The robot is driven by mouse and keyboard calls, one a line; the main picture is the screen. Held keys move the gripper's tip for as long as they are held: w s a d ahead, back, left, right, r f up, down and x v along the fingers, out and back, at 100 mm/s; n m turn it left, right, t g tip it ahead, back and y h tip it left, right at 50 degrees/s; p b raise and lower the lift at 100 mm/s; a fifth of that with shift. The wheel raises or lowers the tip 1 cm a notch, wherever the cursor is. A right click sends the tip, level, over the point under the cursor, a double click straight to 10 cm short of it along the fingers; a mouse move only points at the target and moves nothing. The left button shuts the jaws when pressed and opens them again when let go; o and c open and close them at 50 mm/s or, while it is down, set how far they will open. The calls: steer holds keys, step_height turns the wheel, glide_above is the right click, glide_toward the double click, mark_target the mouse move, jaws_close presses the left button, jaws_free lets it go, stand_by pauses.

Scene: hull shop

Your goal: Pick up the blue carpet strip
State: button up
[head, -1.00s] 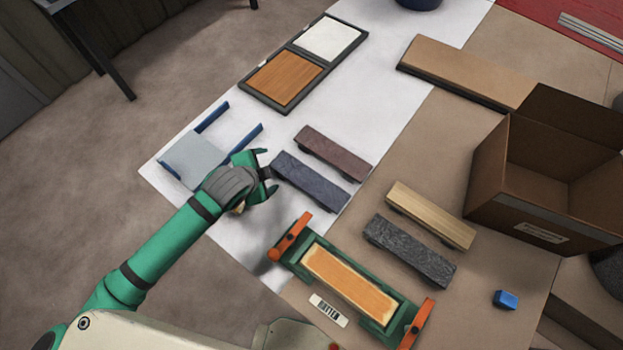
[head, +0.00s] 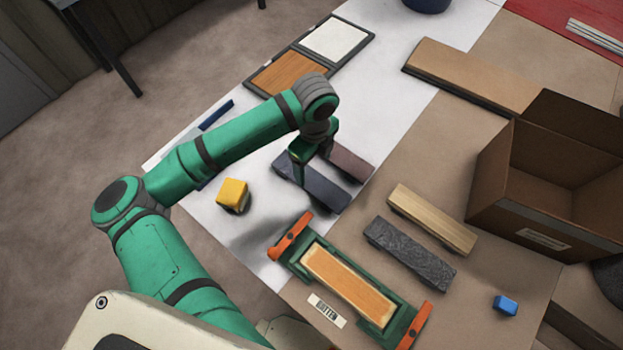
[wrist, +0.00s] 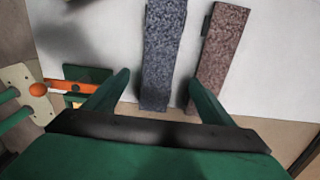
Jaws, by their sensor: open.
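The blue carpet strip (head: 328,192) is a speckled, dull blue bar lying on the white part of the table. My arm hides part of its upper left end in the head view. My gripper (head: 312,168) is above this strip, pointing down, open and empty. In the wrist view the blue strip (wrist: 163,50) runs lengthwise between the two spread fingers (wrist: 159,80). I cannot tell whether the fingertips are level with it. A brownish-red strip (head: 352,163) lies parallel beside it, partly behind the gripper, and outside the right finger in the wrist view (wrist: 220,45).
A yellow block (head: 233,194) sits left of the strip. A green frame with orange handles (head: 386,332) stands in front. A dark grey strip (head: 410,254) and a pale wooden strip (head: 432,218) lie to the right, near an open cardboard box (head: 520,230).

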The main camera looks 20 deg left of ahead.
mark_target(313, 182)
steer(key=shift+s+f, duration=0.2)
steer(key=shift+f, duration=3.45)
steer(key=c, duration=1.2)
